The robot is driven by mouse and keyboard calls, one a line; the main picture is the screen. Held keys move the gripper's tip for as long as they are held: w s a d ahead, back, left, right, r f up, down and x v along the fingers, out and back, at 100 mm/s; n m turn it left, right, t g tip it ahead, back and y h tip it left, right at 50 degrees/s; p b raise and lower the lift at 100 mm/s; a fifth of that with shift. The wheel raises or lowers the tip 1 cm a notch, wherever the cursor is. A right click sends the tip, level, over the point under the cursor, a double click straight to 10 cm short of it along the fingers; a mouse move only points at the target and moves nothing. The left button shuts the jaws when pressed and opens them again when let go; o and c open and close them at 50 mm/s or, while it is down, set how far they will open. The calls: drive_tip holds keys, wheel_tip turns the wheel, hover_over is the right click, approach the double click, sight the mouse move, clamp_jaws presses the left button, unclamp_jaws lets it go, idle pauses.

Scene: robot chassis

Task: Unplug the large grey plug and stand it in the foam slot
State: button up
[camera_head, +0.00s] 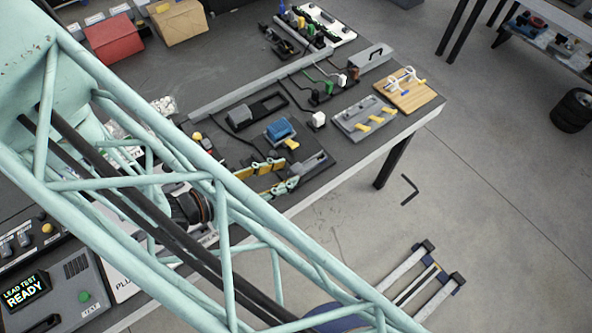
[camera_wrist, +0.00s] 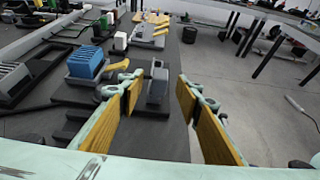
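My gripper (camera_wrist: 160,77) is open, with yellow pads on its two fingers. It also shows in the head view (camera_head: 290,171), low over the bench's front edge. Straight ahead between the fingers stands a grey block (camera_wrist: 157,86) on a dark plate; the pads do not visibly touch it. A larger ribbed grey block (camera_head: 240,117) sits at one end of a dark frame with an opening (camera_head: 272,95), farther left in the wrist view (camera_wrist: 13,75). I cannot tell for certain which grey block is the plug, nor whether the dark frame is the foam slot.
A blue ribbed block (camera_head: 280,130) and a white plug (camera_head: 318,119) stand near the gripper. A grey tray with yellow pieces (camera_head: 366,118) and a wooden board with white hooks (camera_head: 405,90) lie to the right. A long grey rail (camera_head: 260,85) runs behind. Open floor lies past the bench edge.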

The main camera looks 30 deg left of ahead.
sight(291, 171)
drive_tip(key=shift+x, duration=2.55)
drive_tip(key=shift+r, duration=0.1)
drive_tip(key=shift+c, duration=0.8)
drive_tip(key=c, duration=0.8)
